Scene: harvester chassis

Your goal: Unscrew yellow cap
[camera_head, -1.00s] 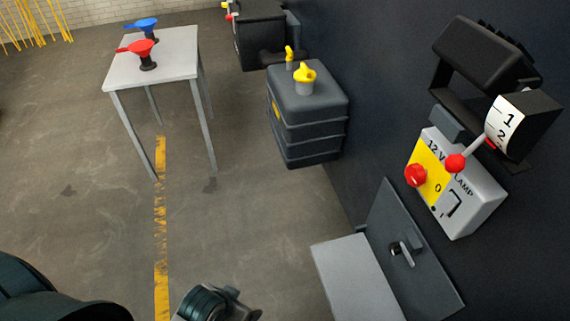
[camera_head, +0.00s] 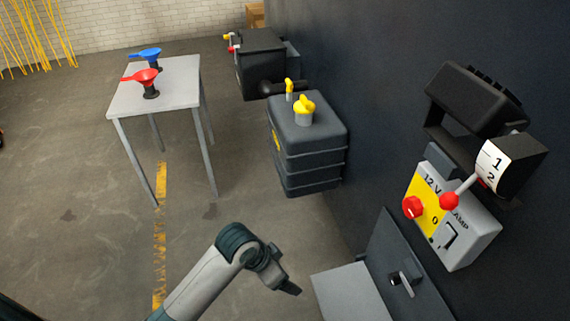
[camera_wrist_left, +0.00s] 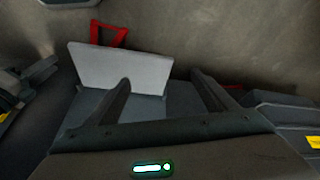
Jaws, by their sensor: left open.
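The yellow cap (camera_head: 305,105) sits on a short grey neck on top of the dark grey ribbed tank (camera_head: 308,160), which is against the dark wall. A second, smaller yellow piece (camera_head: 289,88) stands just behind it. My left gripper (camera_head: 288,287) is low in the head view, below the tank and well apart from the cap. In the left wrist view my left gripper (camera_wrist_left: 160,78) has its two dark fingers spread with nothing between them. The cap cannot be made out in the wrist view. My right gripper is not in view.
A light grey panel (camera_head: 350,292) juts out close right of my left gripper. A control box (camera_head: 455,222) with red knobs is on the wall at right. The floor between is clear.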

